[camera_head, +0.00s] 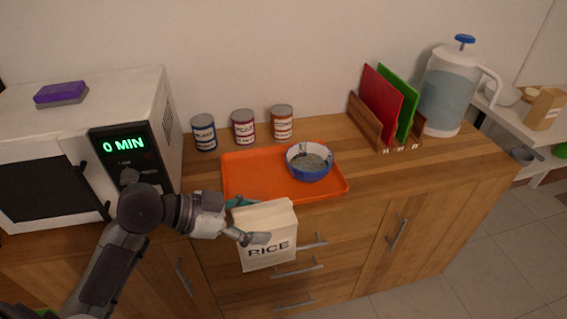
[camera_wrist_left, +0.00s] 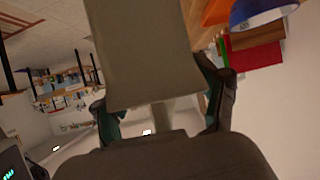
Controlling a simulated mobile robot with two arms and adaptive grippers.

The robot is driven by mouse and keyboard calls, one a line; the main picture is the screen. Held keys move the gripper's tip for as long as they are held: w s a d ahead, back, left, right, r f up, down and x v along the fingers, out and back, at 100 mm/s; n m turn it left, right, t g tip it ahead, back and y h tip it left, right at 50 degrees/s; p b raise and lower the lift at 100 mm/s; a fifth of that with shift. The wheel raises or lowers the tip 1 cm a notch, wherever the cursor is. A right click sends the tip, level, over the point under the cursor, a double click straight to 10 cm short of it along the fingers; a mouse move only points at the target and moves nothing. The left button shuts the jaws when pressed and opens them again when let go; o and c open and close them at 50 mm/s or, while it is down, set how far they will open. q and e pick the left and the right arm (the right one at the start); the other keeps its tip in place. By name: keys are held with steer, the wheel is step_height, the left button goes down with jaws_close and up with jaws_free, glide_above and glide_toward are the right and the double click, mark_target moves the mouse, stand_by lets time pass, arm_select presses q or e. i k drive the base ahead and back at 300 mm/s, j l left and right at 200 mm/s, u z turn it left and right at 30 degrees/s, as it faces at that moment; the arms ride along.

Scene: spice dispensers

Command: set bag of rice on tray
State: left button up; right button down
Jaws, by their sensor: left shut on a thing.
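The bag of rice (camera_head: 267,238) is a pale bag with RICE on its front. My left gripper (camera_head: 250,222) is shut on its upper left part and holds it upright in front of the counter's front edge. In the left wrist view the bag (camera_wrist_left: 145,55) fills the middle between the fingers of my left gripper (camera_wrist_left: 163,110). The orange tray (camera_head: 248,172) lies flat on the counter behind the bag. The bag hides part of the tray's front edge. My right gripper is in neither view.
A blue bowl (camera_head: 310,167) sits on the tray's right side; the left side is bare. Several cans (camera_head: 244,126) stand behind the tray. A microwave (camera_head: 80,140) is at left. A rack with cutting boards (camera_head: 380,106) and a pitcher (camera_head: 448,92) stand at right.

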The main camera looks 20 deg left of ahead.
mark_target(247, 169)
steer(key=i+l+u, duration=0.1)
steer(key=u, duration=0.3)
steer(key=l+u, duration=0.25)
steer(key=u, duration=0.2)
steer(key=l+u, duration=0.2)
steer(key=u, duration=0.2)
steer(key=i, duration=0.05)
